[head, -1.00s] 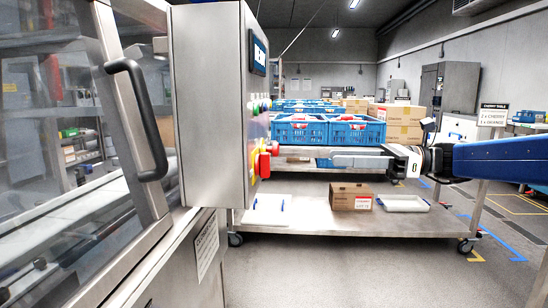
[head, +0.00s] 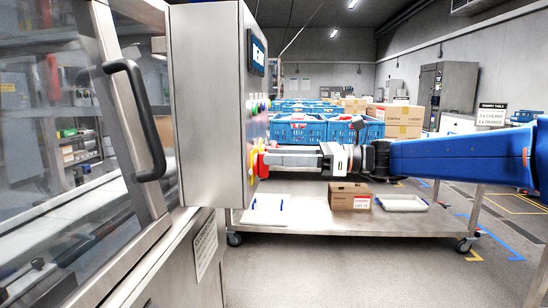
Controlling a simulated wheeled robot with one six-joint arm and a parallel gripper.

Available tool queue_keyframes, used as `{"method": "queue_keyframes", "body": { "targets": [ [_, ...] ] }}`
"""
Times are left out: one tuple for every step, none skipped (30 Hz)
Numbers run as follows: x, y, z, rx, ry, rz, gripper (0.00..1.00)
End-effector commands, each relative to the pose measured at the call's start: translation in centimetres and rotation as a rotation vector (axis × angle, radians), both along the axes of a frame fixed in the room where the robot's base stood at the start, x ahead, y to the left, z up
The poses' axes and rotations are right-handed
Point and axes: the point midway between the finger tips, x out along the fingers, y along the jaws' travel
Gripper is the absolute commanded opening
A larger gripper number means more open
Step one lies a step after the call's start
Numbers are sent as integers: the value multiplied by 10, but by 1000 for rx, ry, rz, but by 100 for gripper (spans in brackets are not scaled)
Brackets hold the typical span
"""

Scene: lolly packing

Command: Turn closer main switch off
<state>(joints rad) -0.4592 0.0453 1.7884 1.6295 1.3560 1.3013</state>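The closer's control box (head: 210,105) is a steel cabinet at the centre left, seen nearly edge-on. Its panel carries a small screen (head: 256,54), several coloured buttons (head: 258,106) and, low down, a red main switch on a yellow plate (head: 255,160). My gripper (head: 272,159) reaches in from the right with its fingertips at the red switch. The fingers hide most of the switch, and its turned position cannot be made out. From this side, I cannot tell whether the fingers are open or closed on the switch.
A glazed machine door with a black handle (head: 138,120) stands at the left. Behind my arm is a steel trolley (head: 330,228) with blue crates (head: 298,128) on top and a cardboard box (head: 350,196) below. Grey floor is clear in front.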

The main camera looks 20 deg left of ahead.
Motion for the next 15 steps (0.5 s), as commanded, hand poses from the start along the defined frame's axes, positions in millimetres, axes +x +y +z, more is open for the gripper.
{"method": "queue_keyframes", "body": {
  "targets": [
    [-1, 4, 0, 0, 0, 0, 34],
    [-1, 6, 0, 0, 0, 0, 34],
    [-2, 8, 0, 0, 0, 0, 34],
    [-2, 9, 0, 0, 0, 0, 34],
    [-3, 10, 0, 0, 0, 0, 34],
    [-3, 11, 0, 0, 0, 0, 34],
    [-3, 12, 0, 0, 0, 0, 34],
    [-3, 12, 0, 0, 0, 0, 34],
    [-3, 12, 0, 0, 0, 0, 34],
    [-3, 12, 0, 0, 0, 0, 34],
    [-3, 12, 0, 0, 0, 0, 34],
    [-3, 12, 0, 0, 0, -1, 34],
    [-3, 12, 0, 0, 0, -1, 34],
    [-3, 12, 0, 0, 0, -1, 34],
    [-3, 12, 0, 0, 0, -1, 27]
  ]
}}
